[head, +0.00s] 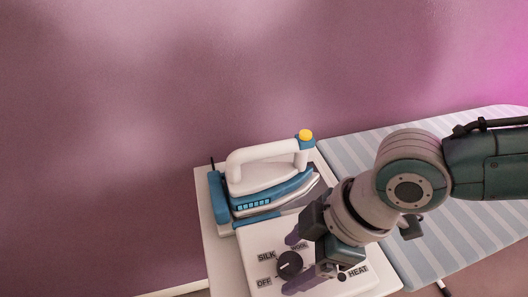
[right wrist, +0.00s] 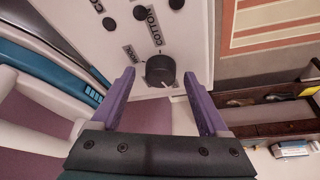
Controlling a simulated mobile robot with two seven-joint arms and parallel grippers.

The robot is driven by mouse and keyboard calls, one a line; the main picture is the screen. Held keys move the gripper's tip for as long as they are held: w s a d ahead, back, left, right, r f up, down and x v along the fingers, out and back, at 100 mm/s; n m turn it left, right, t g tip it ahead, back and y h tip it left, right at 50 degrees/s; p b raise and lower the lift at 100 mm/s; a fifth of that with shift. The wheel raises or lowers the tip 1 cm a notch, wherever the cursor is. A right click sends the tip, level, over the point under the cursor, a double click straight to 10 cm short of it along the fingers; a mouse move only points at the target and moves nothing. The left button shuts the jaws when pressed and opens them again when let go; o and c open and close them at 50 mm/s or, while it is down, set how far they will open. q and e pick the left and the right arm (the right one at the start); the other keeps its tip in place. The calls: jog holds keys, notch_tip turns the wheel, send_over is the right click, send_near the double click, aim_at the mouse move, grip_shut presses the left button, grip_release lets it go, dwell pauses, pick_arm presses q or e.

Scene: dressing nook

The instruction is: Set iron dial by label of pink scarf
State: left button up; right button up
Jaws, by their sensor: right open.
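The white control panel (head: 262,240) stands in front of the white and blue iron (head: 265,180). Its round black dial (head: 289,264) has a small white mark, which seems to point to the lower left, near OFF. SILK, OFF and HEAT labels read clearly; WOOL is partly hidden by my gripper. My right gripper (head: 295,262) is open, its purple fingers on either side of the dial. The right wrist view shows the dial (right wrist: 160,70) between the fingertips (right wrist: 162,88), with WOOL and COTTON labels near; contact is unclear. The pink scarf and my left gripper are not in view.
A striped ironing board (head: 460,225) lies to the right, under my right arm. The right wrist view shows more small black round parts (right wrist: 109,24) on the panel and a dark wooden drawer or shelf (right wrist: 275,112) holding small items. A plain pink wall (head: 120,130) stands behind.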

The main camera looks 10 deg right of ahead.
jog(key=shift+c, duration=0.2)
grip_shut()
dwell(0.3)
